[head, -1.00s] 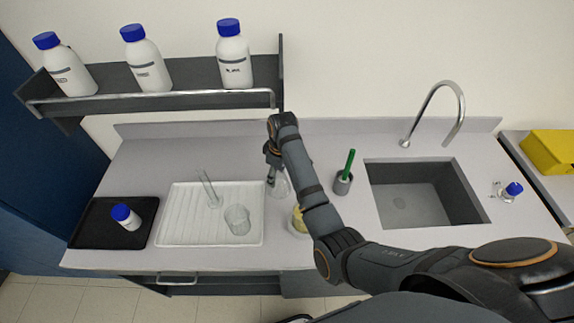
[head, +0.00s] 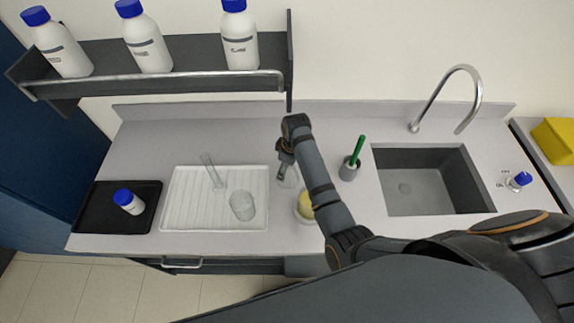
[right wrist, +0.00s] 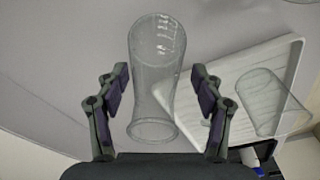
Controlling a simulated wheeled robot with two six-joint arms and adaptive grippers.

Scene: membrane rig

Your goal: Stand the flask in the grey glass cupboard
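The clear glass flask (head: 291,181) stands on the grey counter, just right of the white drying tray. In the right wrist view the flask (right wrist: 155,75) is between the fingers, its rim toward the camera. My right gripper (head: 284,172) is at the flask, its arm reaching in from the right. In the wrist view the right gripper (right wrist: 157,95) is open, with a gap on each side of the glass. My left gripper is out of view. I cannot make out the grey glass cupboard in these views.
The white drying tray (head: 180,218) holds a beaker (head: 242,206) and a slim glass cylinder (head: 212,172). A bowl with something yellow (head: 305,206) and a brush pot (head: 349,170) stand near the flask. A sink (head: 430,180) is to the right. Bottles stand on a shelf (head: 160,85).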

